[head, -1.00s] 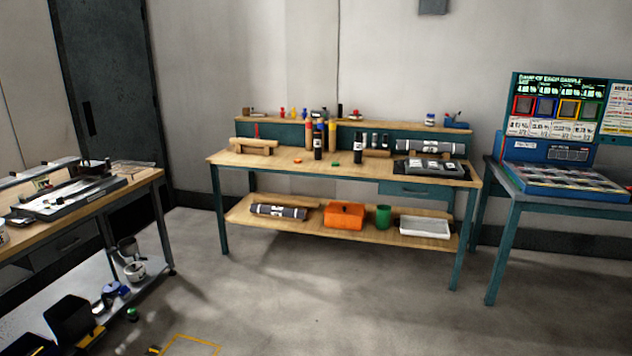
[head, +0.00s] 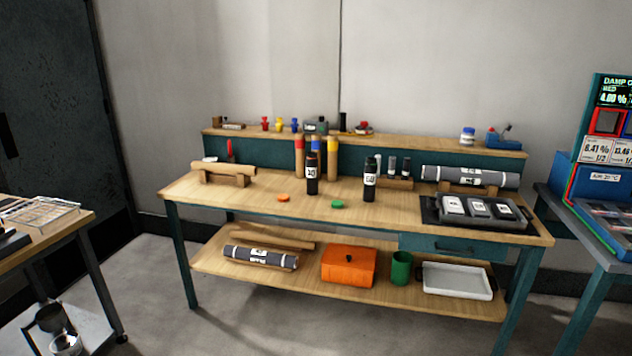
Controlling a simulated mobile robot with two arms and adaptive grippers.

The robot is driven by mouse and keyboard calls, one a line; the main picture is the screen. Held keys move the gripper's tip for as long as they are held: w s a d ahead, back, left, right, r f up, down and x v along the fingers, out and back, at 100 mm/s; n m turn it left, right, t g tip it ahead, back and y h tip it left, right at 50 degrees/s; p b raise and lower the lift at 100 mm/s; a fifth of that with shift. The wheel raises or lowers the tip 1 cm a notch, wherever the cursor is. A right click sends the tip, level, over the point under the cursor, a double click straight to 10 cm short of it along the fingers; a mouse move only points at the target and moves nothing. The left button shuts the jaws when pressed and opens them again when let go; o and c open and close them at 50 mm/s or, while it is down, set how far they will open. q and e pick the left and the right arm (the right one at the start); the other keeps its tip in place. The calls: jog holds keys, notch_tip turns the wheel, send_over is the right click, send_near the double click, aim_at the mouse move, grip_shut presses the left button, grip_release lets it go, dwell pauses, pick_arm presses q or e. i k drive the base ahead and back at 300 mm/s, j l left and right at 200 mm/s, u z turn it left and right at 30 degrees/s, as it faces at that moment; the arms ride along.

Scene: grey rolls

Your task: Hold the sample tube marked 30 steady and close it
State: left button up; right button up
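Two dark sample tubes with white labels stand upright on the wooden bench. The left tube (head: 312,174) has a label that looks like 30, but it is too small to read surely. The right tube (head: 370,179) has a label I cannot read surely. An orange cap (head: 283,198) lies flat on the bench, left of the left tube. A green cap (head: 337,204) lies between the tubes, nearer the front. I cannot make out the tube mouths. Neither of my grippers is in view.
Behind the tubes stand red, blue and yellow-topped posts (head: 332,158) and a rack of small vials (head: 394,179). A dark tray (head: 430,212) sits at the right. A wooden stand (head: 222,178) is at the left. The bench's front left is clear, with open floor before it.

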aim_at(312, 161)
jog(key=i, duration=3.25)
jog(key=u, duration=0.25)
